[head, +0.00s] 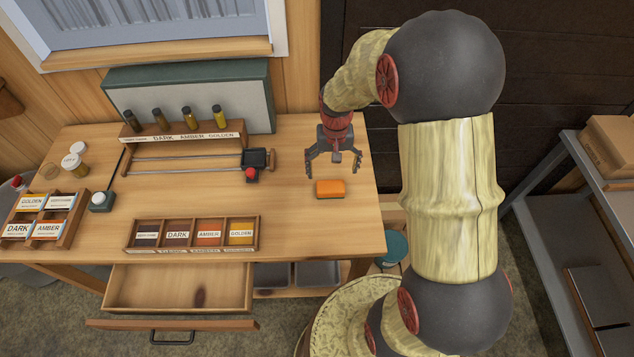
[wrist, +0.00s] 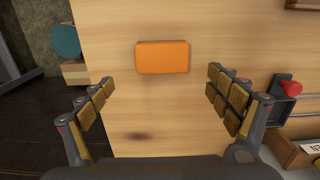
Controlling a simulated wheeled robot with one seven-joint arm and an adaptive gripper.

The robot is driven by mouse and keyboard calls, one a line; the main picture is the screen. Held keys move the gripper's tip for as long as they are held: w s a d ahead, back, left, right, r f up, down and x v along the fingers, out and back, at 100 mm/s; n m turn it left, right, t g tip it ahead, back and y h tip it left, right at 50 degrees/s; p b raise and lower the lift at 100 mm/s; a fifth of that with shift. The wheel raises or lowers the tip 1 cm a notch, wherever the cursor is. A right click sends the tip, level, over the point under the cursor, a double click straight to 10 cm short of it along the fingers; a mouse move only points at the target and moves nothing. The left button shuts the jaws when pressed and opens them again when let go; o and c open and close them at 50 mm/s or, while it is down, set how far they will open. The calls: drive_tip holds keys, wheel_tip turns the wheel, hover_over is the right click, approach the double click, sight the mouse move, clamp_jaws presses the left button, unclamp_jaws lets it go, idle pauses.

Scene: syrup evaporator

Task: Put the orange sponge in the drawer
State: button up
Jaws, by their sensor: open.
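The orange sponge (head: 330,188) lies flat on the right part of the wooden table, near its right edge. In the wrist view the sponge (wrist: 162,57) is beyond the fingertips, roughly centred between them. My gripper (head: 334,174) is open and empty, just behind the sponge and apparently above the table; its spread fingers also show in the wrist view (wrist: 161,85). The drawer (head: 180,287) under the table's front left is pulled open.
A label tray (head: 192,234) with several compartments stands on the table above the drawer. A slider rail with a red knob (head: 251,174) is left of my gripper. A bottle rack (head: 182,137) stands behind. Table space between sponge and tray is clear.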

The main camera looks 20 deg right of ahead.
sight(331, 185)
drive_tip(key=shift+s+f, duration=0.1)
drive_tip(key=shift+f, duration=1.45)
drive_tip(key=shift+s+a+f+b, duration=0.1)
drive_tip(key=shift+f+b, duration=0.1)
drive_tip(key=shift+f, duration=0.6)
drive_tip(key=shift+s+a+f+b, duration=0.1)
drive_tip(key=shift+a+f+b, duration=0.1)
drive_tip(key=shift+f, duration=0.55)
drive_tip(key=shift+a+f+b, duration=0.1)
drive_tip(key=shift+f+b, duration=0.1)
drive_tip(key=shift+f, duration=0.6)
drive_tip(key=c, duration=0.3)
drive_tip(key=c, duration=1)
drive_tip(key=shift+r, duration=0.15)
drive_tip(key=shift+c, duration=0.2)
